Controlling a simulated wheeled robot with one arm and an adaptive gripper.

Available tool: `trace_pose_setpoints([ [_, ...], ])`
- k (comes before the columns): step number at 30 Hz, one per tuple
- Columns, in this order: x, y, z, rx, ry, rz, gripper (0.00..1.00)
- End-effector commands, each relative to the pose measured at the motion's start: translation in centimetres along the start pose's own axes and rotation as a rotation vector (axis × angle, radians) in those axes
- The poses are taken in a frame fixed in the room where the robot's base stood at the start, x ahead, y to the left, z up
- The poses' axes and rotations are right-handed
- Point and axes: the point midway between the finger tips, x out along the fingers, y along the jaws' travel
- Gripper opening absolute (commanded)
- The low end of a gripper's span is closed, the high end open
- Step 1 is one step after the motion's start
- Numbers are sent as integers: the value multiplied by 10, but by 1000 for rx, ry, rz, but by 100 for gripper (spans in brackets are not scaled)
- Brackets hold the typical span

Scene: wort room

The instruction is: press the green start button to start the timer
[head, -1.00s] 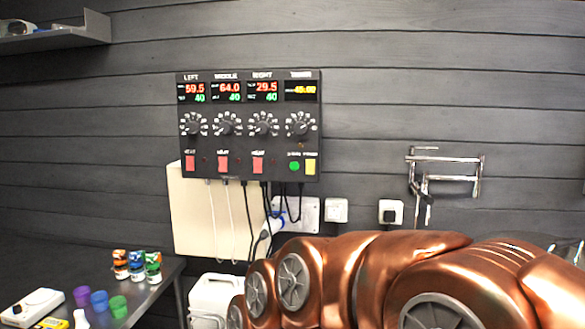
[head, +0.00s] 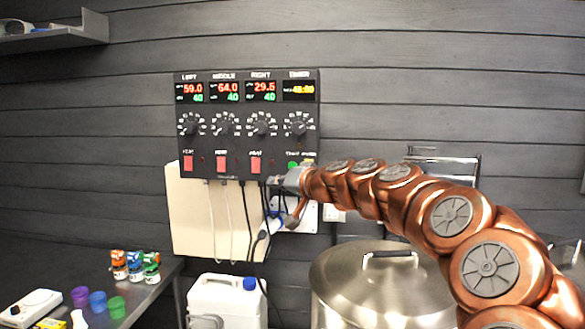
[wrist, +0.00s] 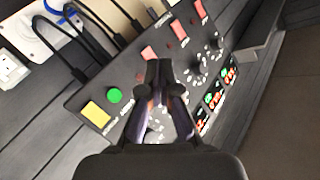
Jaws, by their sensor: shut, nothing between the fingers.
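The black control panel (head: 210,140) hangs on the dark plank wall. Its round green start button (head: 293,165) is at the lower right, under the timer column, and shows just above my gripper. In the wrist view the green button (wrist: 114,95) lies left of my fingers, apart from them, beside a yellow square button (wrist: 96,114). My gripper (head: 277,181) is at the panel's lower edge. In the wrist view its fingers (wrist: 160,68) are together and empty, in front of the panel. The amber timer display (head: 299,90) is lit; its digits are blurred.
Cables (head: 247,220) hang below the panel in front of a cream box (head: 195,215). A large lidded steel pot (head: 375,285) stands below my arm. A table with small bottles and coloured cups (head: 97,301) is at lower left.

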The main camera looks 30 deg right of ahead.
Motion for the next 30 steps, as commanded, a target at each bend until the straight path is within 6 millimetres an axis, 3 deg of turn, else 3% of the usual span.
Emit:
trace_pose_setpoints([
  [3, -3, 18, -20, 18, 53, 19, 0],
  [6, -5, 24, -27, 24, 72, 27, 0],
  [20, -4, 26, -29, 24, 74, 28, 0],
  [30, 11, 37, -43, 25, 74, 28, 0],
])
